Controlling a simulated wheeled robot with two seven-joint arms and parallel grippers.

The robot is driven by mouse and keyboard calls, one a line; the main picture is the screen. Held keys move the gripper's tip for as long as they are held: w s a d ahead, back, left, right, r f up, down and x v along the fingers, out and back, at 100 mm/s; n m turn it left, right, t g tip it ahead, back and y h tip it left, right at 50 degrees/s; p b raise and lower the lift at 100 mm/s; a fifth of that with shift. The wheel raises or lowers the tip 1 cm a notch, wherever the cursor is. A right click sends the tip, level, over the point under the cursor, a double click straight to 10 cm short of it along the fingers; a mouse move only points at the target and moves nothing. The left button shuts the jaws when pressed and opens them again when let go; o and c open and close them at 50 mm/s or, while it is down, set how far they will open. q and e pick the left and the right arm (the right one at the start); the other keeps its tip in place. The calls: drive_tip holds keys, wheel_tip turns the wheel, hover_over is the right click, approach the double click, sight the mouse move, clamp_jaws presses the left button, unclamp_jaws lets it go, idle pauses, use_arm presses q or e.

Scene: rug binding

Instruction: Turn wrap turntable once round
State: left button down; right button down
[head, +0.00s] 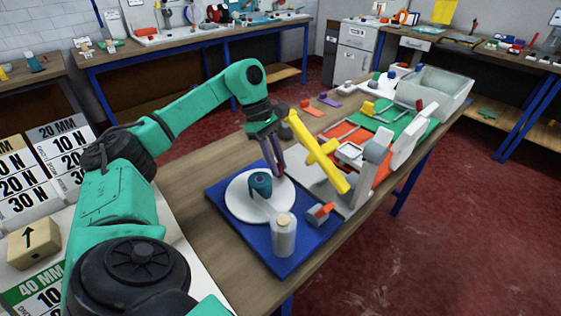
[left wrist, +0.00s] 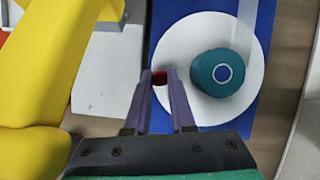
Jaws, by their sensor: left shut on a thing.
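The wrap turntable is a white round disc (head: 240,207) on a blue board; its disc also shows in the left wrist view (left wrist: 205,30). A teal roll (head: 261,184) stands upright on it, and its round top shows in the left wrist view (left wrist: 218,72). My left gripper (head: 277,168) reaches down at the disc's far edge. The peg is mostly hidden by the fingers. My right gripper is out of sight.
A grey cylinder (head: 284,238) stands near the front of the blue board (head: 285,266). A yellow bar (head: 318,152) rises close on the right of my left gripper. Bare wood (head: 200,170) lies left of the board.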

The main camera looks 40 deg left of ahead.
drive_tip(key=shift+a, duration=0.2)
use_arm(q)
drive_tip(key=c, duration=0.8)
unclamp_jaws()
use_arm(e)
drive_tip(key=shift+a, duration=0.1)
use_arm(q)
drive_tip(key=shift+o, duration=0.2)
drive_tip(key=p+v, duration=0.6)
drive_tip(key=v, duration=0.8)
drive_tip(key=shift+r, duration=0.3)
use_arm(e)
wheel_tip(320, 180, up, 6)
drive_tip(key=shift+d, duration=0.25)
use_arm(q)
drive_tip(key=shift+s, duration=0.1)
